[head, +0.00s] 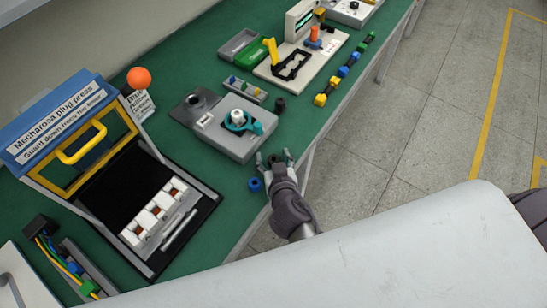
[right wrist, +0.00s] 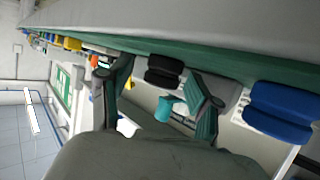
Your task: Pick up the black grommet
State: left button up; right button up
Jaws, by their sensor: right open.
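The black grommet (right wrist: 165,70) is a small ribbed black ring in the right wrist view, lying between the two fingers of my right gripper (right wrist: 158,88). A gap shows between it and the right-hand finger; contact with the other finger cannot be told. In the head view my right gripper (head: 275,158) is open at the bench's front edge, with the grommet a small dark shape (head: 273,160) between its fingertips, partly hidden. My left gripper is not in view.
A blue grommet (head: 255,184) lies just left of my right gripper. A grey fixture (head: 222,145) with a teal part stands behind it. A small black cylinder (head: 280,104) stands farther back. The plug press (head: 65,125) is at left on the green bench (head: 205,253).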

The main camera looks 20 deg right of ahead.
aim_at(273, 158)
jog(key=c, duration=0.9)
jog(key=shift+r, duration=0.15)
jog(key=shift+c, duration=0.2)
notch_tip(273, 158, up, 4)
jog(key=shift+r, duration=0.15)
jog(key=s+d+r, duration=0.6)
jog(key=s+d, duration=0.1)
jog(key=d, duration=0.1)
jog(key=shift+s+d+r, duration=0.25)
jog(key=shift+s+d, duration=0.1)
jog(key=shift+d, duration=0.05)
